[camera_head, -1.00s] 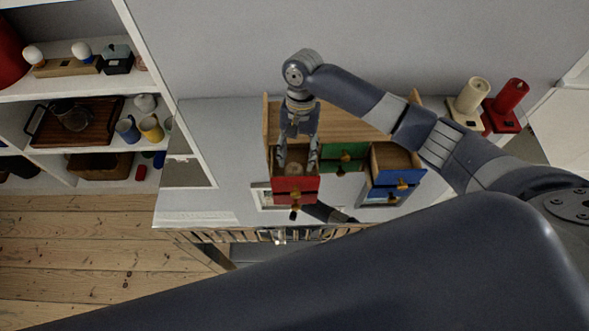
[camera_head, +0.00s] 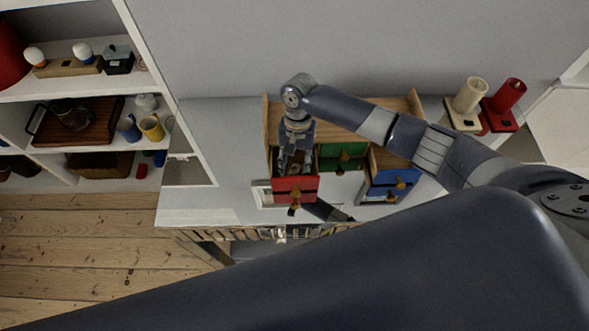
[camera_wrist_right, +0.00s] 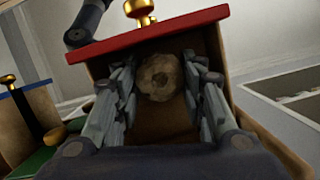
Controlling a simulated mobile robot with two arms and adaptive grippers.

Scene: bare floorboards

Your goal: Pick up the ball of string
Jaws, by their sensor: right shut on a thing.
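The ball of string (camera_wrist_right: 160,78) is a round, tan-brown ball inside the open red drawer (camera_head: 296,190). In the right wrist view it sits between the two fingers, close to the drawer's front board. My right gripper (camera_head: 295,164) reaches down into this drawer from above and is shut on the ball, one finger on each side. In the head view the fingers and drawer walls mostly hide the ball.
The small wooden cabinet (camera_head: 350,137) stands on a white table (camera_head: 215,130) against the wall. Its blue drawer (camera_head: 393,180) is also open; the green drawer (camera_head: 343,157) is beside it. Candles (camera_head: 470,95) stand at right. A shelf with mugs (camera_head: 151,127) is at left.

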